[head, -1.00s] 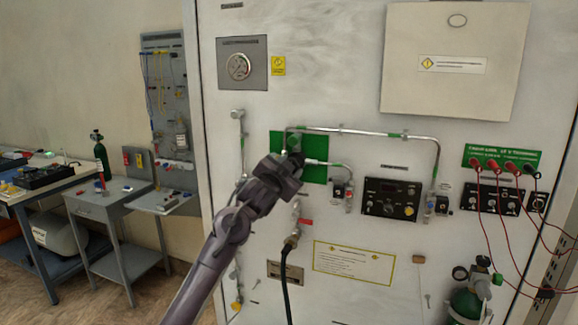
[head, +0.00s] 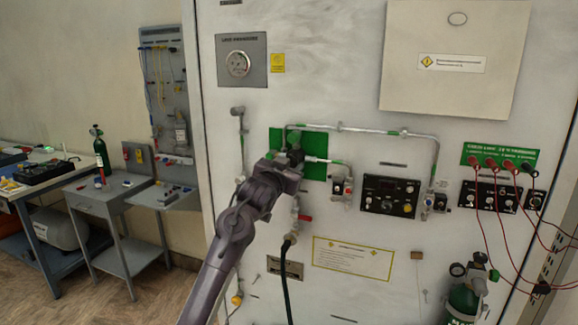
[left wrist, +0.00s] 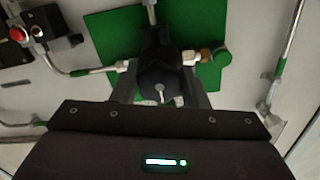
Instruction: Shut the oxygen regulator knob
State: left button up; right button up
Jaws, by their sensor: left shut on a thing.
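The oxygen regulator knob is a dark round part (left wrist: 158,82) in front of the green plate (left wrist: 105,28), with metal pipes running to it. In the head view the green plate (head: 315,168) is on the white panel, and my left gripper (head: 290,157) covers most of the knob. In the left wrist view the two fingers of my left gripper (left wrist: 160,88) stand on either side of the knob and are shut on it. My right gripper is in neither view.
Metal pipes (head: 365,131) run across the panel above and right of the knob. A black control box (head: 390,197) sits to the right. A black hose (head: 285,275) hangs below. A green cylinder (head: 464,301) stands at lower right.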

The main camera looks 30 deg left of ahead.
pick_arm(q)
jog(key=shift+f, duration=0.15)
jog(key=o, duration=1)
jog(key=shift+c, duration=0.2)
jog(key=shift+s, duration=0.1)
jog(key=b+v, duration=0.3)
jog(key=v, duration=0.4)
jog(key=shift+s, duration=0.3)
jog(key=shift+d, duration=0.15)
